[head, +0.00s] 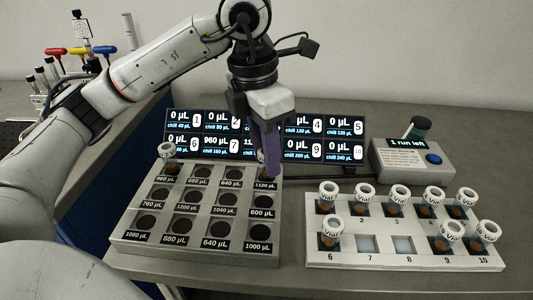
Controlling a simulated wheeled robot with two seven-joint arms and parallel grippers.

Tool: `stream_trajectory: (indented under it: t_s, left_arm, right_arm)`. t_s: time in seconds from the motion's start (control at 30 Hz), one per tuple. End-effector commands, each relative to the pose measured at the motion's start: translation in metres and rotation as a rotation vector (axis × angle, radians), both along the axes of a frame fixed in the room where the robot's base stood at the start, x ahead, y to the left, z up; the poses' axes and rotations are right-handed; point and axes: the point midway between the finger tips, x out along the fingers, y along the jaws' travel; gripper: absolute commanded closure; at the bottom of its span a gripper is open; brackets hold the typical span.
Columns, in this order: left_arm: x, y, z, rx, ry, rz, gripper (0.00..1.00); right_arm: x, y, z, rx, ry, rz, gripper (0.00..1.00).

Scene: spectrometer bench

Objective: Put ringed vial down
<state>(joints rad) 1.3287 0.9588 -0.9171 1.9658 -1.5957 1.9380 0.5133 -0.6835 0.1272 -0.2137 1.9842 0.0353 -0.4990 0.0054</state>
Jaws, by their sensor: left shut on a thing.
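My left gripper (270,172) reaches down from above with its purple fingers at the back right corner of the grey block (196,254). It is shut on a vial (260,157), mostly hidden behind the fingers; only a bit of its pale cap shows. The vial is at the well labelled 1120 µL; I cannot tell whether it is seated in it. Any ring on it cannot be made out. Another capped vial (168,151) stands in the 960 µL well at the back left. My right gripper is not in view.
A white numbered rack (380,261) at the right holds several capped vials, with slots 7 and 8 empty. A display panel (213,131) stands behind the block. A grey box (407,158) with a blue button reads "1 run left". Coloured-handled tools (78,51) are at far left.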

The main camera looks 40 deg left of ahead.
Motion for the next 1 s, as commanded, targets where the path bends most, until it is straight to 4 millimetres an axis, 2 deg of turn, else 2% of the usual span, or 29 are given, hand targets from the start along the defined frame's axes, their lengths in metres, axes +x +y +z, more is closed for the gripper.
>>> stream_trajectory:
  t_s: [0.13, 0.17, 0.27, 0.53, 0.67, 0.77, 1.0]
  left_arm:
    - [0.000, 0.000, -0.004, -0.001, 0.000, 0.000, 1.00]
    - [0.000, 0.000, -0.004, 0.000, 0.000, 0.000, 0.74]
    - [0.000, 0.000, -0.003, -0.001, 0.000, 0.000, 0.58]
    - [0.000, 0.000, -0.003, 0.000, 0.001, 0.000, 0.57]
    - [0.000, 0.000, 0.004, -0.001, 0.000, 0.000, 0.57]
    - [-0.001, 0.001, 0.019, -0.001, -0.003, 0.000, 0.57]
    - [-0.007, 0.004, 0.076, 0.000, -0.004, 0.001, 0.57]
  right_arm:
    - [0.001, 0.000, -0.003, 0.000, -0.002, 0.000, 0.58]
    - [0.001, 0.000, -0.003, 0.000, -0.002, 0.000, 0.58]
    - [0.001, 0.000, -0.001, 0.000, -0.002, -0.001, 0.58]
    - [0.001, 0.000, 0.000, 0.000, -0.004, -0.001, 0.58]
    - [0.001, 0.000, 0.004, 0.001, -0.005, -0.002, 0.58]
    - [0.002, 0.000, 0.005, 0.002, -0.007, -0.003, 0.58]
    - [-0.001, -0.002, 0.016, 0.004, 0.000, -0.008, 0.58]
